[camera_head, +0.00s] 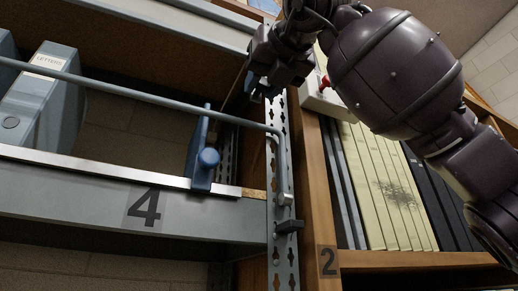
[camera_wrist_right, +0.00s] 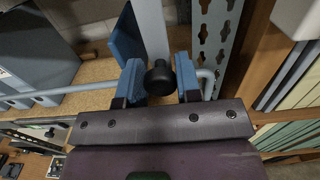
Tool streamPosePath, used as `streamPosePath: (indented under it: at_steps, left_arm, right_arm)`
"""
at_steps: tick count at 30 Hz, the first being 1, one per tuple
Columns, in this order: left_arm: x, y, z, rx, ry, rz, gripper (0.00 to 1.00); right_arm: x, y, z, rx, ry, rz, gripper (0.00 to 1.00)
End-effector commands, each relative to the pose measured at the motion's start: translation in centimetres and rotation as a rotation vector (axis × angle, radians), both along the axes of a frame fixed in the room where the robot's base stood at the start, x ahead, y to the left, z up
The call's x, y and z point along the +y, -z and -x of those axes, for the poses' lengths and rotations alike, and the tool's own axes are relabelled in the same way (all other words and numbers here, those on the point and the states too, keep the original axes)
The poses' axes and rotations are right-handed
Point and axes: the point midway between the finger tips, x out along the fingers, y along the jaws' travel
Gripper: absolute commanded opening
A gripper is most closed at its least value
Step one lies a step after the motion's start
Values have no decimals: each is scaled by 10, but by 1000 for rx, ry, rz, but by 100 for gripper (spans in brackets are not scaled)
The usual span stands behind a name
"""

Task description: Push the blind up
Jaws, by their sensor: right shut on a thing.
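No blind can be told for certain; a pale grey rail (camera_head: 165,24) crosses the top left of the head view and may be part of it. My right gripper (camera_head: 262,88) reaches in from the upper right, in front of the slotted upright. In the right wrist view its two blue fingertips (camera_wrist_right: 160,84) are shut on a round black knob (camera_wrist_right: 160,76). A pale grey strip (camera_wrist_right: 150,28) runs away behind the knob; whether they are joined is hidden. My left gripper is not in view.
A grey-blue rod (camera_head: 150,97) crosses the shelf front and bends down at the slotted metal upright (camera_head: 283,255). A blue bookend (camera_head: 200,160) and grey box files (camera_head: 38,100) stand on shelf 4.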

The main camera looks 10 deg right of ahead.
Motion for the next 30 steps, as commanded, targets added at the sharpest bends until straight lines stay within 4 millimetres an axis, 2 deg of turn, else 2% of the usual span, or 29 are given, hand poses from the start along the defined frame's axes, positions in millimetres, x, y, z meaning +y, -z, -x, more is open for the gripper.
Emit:
streamPosePath:
  at_steps: [1,6,12,28,29,30]
  left_arm:
    - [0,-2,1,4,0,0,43]
    - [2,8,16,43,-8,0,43]
    - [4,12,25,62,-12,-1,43]
    - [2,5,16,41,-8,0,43]
    - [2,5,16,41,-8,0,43]
    - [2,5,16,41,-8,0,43]
  right_arm:
    - [-1,-11,-1,6,6,-1,0]
    - [-1,-36,1,9,5,-1,0]
    - [-1,-54,1,8,6,-1,0]
    - [-1,-60,2,6,4,1,0]
    - [-1,-60,2,6,4,1,36]
    - [-1,-60,2,6,4,1,42]
